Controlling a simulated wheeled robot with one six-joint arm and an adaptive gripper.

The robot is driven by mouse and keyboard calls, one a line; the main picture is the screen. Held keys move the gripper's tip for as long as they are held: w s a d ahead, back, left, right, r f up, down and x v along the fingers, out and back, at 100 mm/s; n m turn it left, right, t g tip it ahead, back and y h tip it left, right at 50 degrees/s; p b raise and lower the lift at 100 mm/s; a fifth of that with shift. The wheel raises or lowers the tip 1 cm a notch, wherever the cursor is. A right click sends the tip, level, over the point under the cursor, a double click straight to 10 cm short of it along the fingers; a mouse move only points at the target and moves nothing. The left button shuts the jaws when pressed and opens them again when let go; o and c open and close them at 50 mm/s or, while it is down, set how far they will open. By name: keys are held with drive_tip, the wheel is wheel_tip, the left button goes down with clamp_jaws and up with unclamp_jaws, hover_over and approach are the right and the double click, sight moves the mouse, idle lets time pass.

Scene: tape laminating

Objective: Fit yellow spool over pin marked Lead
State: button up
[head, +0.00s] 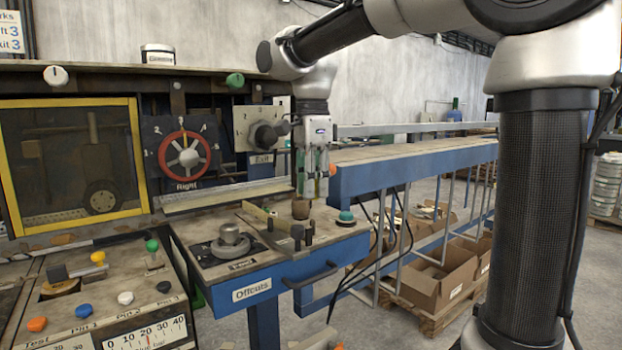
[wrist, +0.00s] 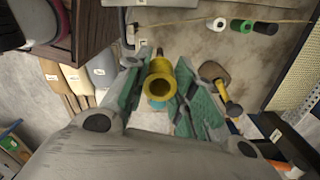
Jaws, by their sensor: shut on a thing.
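The yellow spool (wrist: 160,85) sits between the teal-padded fingers of my gripper (wrist: 157,95), with its round hollow end facing the wrist camera. My gripper is shut on it. In the head view my gripper (head: 311,185) points down over the right part of the wooden worktop; the spool is not clearly visible there. A small dark tip shows just beyond the spool in the wrist view; I cannot tell whether it is a pin. No label reading Lead is legible, so I cannot tell which pin bears that mark.
A brown cup-like piece (head: 300,208) and a teal button (head: 345,217) stand near my gripper. A blue rail (head: 420,165) runs right.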

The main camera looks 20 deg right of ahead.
drive_tip(key=shift+f, duration=3.45)
drive_tip(key=o, duration=0.9)
wheel_tip(320, 180, up, 12)
drive_tip(key=shift+f, duration=0.1)
